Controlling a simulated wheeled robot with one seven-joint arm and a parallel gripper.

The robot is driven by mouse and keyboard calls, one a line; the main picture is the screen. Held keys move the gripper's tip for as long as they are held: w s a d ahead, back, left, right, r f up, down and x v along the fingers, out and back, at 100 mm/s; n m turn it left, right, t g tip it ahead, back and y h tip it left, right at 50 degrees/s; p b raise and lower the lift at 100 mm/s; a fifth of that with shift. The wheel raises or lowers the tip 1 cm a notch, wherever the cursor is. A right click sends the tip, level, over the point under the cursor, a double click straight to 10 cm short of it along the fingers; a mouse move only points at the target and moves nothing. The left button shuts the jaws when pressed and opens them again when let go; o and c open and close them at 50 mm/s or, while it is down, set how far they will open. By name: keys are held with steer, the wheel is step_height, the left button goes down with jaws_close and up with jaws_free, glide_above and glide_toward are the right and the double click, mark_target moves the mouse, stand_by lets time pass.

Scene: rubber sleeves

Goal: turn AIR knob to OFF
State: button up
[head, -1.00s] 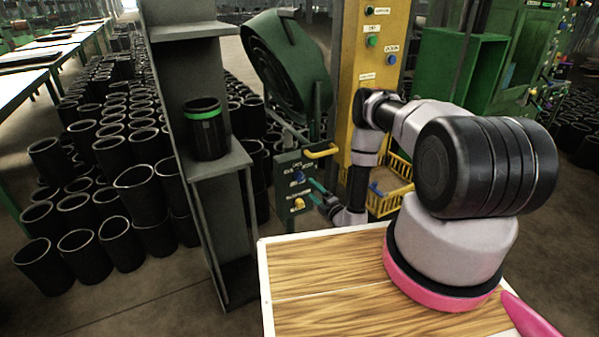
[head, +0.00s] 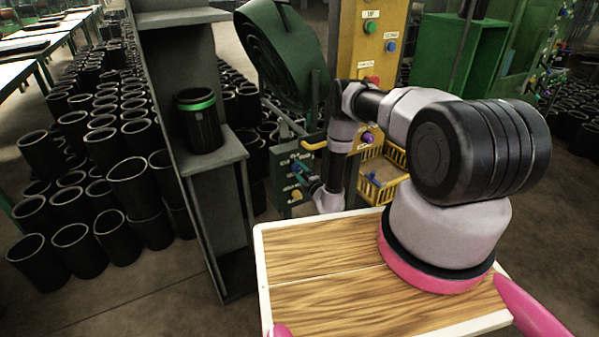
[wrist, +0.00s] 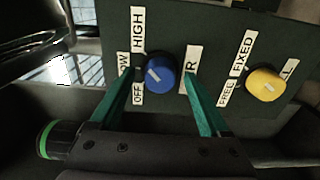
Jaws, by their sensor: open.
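The blue knob (wrist: 161,74) sits on a dark green panel (wrist: 215,35) in the wrist view. Its white mark lies on the left part of its face and slants toward the upper left. Labels HIGH, LOW and OFF stand to its left; a label ending in R, partly hidden, stands to its right. My gripper (wrist: 161,80) is open, with one green finger on each side of the knob; I cannot tell whether they touch it. In the head view my gripper (head: 301,172) is at the panel (head: 283,185) and largely hides the blue knob.
A yellow knob (wrist: 266,84) with FIXED and FREE labels is right of the blue one. A black sleeve with a green band (head: 205,130) stands on a grey shelf (head: 222,158) left of the panel. Yellow baskets (head: 385,190) and a yellow post (head: 352,50) are to the right.

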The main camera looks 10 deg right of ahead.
steer(key=shift+w, duration=0.1)
jaws_close()
steer(key=shift+d+n, duration=0.1)
steer(key=shift+n, duration=1.4)
steer(key=n, duration=1)
steer(key=shift+n, duration=2.4)
